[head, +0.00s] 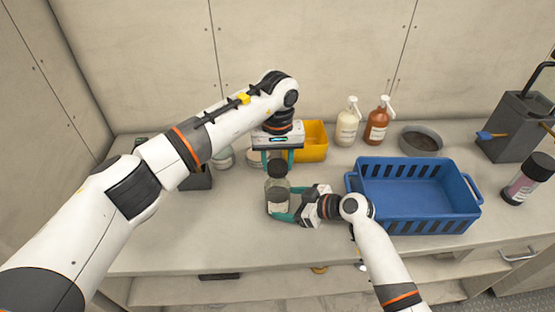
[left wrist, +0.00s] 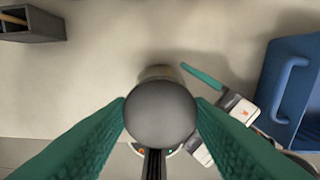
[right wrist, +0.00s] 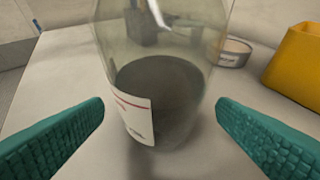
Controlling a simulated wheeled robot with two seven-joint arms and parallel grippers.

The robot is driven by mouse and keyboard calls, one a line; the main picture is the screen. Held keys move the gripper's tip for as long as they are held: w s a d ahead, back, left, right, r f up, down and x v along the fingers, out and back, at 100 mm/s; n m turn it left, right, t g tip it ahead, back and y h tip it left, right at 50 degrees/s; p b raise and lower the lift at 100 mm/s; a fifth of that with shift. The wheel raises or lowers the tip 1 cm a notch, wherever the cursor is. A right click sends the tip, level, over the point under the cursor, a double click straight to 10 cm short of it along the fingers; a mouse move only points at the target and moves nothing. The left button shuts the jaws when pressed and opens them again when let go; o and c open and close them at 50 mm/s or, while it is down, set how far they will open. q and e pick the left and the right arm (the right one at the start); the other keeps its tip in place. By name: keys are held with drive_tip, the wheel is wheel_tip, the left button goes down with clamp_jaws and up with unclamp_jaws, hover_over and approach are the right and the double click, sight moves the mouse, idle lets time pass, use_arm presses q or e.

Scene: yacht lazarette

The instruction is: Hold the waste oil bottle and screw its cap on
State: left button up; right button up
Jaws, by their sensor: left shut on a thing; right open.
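The waste oil bottle (head: 278,203) is clear with dark contents and a white label, and stands upright on the bench. It fills the middle of the right wrist view (right wrist: 160,85). The round dark grey cap (left wrist: 160,112) is between my left fingers, over the bottle's mouth; it also shows in the head view (head: 277,168). My left gripper (head: 277,160) points down and is shut on the cap. Whether the threads are engaged is hidden. My right gripper (head: 290,204) is open, low at the bottle's body, with a finger on either side and visible gaps.
A blue basket (head: 418,222) stands close to the right of my right gripper. A yellow bin (head: 313,141), two pump bottles (head: 347,122) (head: 377,121) and a grey bowl (head: 421,140) stand behind. The bench front left of the bottle is clear.

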drive_tip(key=shift+x, duration=1.7)
drive_tip(key=c, duration=0.8)
drive_tip(key=shift+o, duration=0.2)
